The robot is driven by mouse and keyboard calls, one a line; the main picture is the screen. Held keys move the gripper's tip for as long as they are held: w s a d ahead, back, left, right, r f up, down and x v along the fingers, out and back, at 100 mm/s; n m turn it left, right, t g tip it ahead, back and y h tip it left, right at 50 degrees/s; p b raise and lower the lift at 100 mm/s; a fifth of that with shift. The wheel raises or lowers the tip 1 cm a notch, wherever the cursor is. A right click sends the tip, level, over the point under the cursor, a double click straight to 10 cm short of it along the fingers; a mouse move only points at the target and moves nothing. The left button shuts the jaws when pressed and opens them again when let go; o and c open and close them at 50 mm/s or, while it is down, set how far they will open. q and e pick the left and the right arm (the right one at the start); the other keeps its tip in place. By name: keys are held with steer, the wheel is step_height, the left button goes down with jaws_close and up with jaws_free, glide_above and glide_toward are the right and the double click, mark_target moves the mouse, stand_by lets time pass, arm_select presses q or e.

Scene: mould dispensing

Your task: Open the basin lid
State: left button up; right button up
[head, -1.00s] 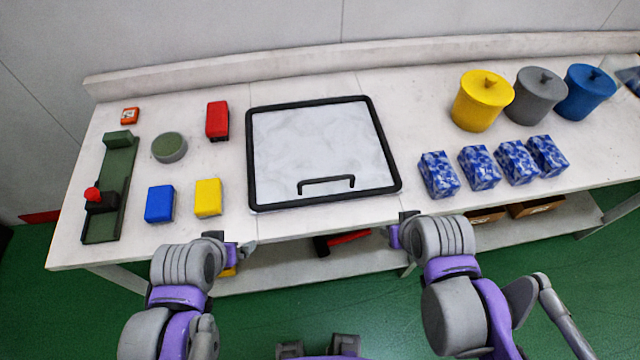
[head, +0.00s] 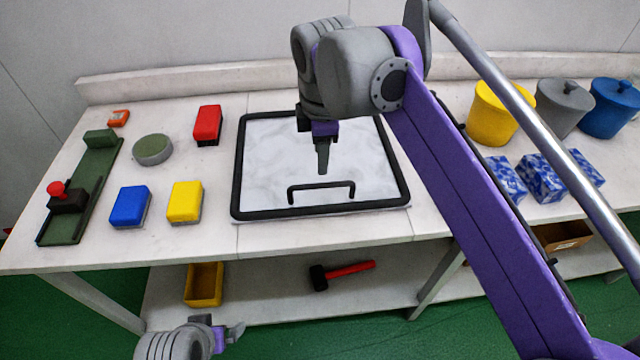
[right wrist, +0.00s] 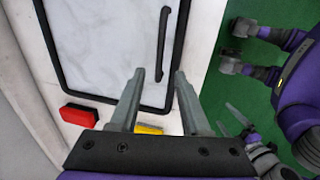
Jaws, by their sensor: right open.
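The basin lid (head: 270,150) is a white marbled panel with a black frame, lying flat and closed on the table in the head view. Its black bar handle (head: 322,187) is near the front edge. In the right wrist view the lid (right wrist: 100,45) and handle (right wrist: 161,45) lie beyond the fingers. My right gripper (head: 322,160) is open and empty above the lid, just behind the handle in the head view; its fingers (right wrist: 160,82) are apart. My right arm hides the lid's back right part. My left gripper (head: 222,335) is low in front of the table; its jaws are unclear.
Left of the lid are red (head: 207,122), yellow (head: 185,200) and blue (head: 130,205) blocks and a round green-topped dish (head: 153,148). Yellow (head: 490,115), grey (head: 562,105) and blue (head: 610,105) pots stand at right. A hammer (head: 345,271) lies on the lower shelf.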

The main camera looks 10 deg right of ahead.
mark_target(320, 184)
steer(key=f, duration=0.3)
steer(key=w+f+b, duration=0.1)
steer(key=f, duration=0.2)
steer(key=f+b, duration=0.1)
steer(key=f, duration=0.2)
steer(key=shift+w+f, duration=0.35)
steer(key=shift+w, duration=0.05)
jaws_close()
stand_by(0.9)
